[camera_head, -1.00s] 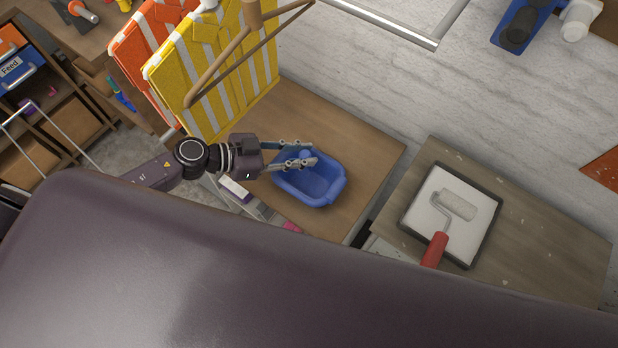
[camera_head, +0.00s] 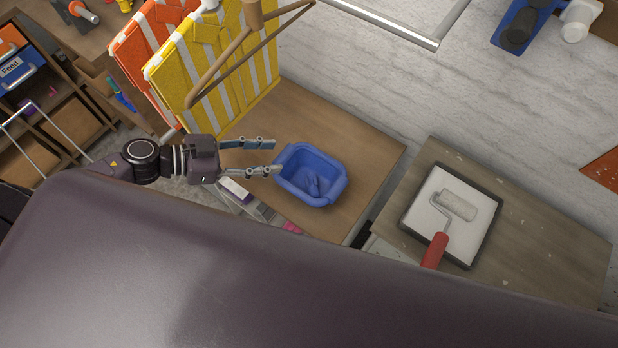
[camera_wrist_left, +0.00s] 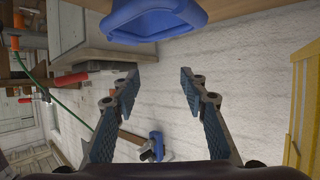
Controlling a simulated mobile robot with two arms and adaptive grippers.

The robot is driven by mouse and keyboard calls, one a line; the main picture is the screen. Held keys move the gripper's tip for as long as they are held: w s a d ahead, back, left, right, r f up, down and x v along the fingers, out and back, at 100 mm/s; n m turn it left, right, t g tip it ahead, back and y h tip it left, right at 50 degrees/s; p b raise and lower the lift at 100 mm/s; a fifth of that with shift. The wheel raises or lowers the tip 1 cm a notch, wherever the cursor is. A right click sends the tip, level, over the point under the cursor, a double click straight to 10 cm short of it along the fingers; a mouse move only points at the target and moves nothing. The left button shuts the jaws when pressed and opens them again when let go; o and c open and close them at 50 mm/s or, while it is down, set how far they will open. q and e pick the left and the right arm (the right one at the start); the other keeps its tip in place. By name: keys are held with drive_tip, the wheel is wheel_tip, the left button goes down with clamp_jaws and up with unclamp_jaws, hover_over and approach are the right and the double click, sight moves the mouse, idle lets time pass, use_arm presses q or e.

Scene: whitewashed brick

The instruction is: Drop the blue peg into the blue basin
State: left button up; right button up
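The blue basin (camera_head: 329,199) stands on the wooden table, and part of it shows at the top of the left wrist view (camera_wrist_left: 150,22). The blue peg (camera_head: 313,186) lies inside the basin on its floor. My left gripper (camera_head: 277,157) is open and empty, just left of the basin, with its fingers pointing toward it. In the left wrist view its two fingers (camera_wrist_left: 158,85) are wide apart with nothing between them. My right gripper is in neither view.
The wooden table (camera_head: 375,150) has free room right of the basin. A paint tray (camera_head: 485,225) with a red-handled roller (camera_head: 435,250) lies on another table at right. Drawers with pink items are below the gripper.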

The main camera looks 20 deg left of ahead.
use_arm(q)
drive_tip(key=shift+v, duration=1.3)
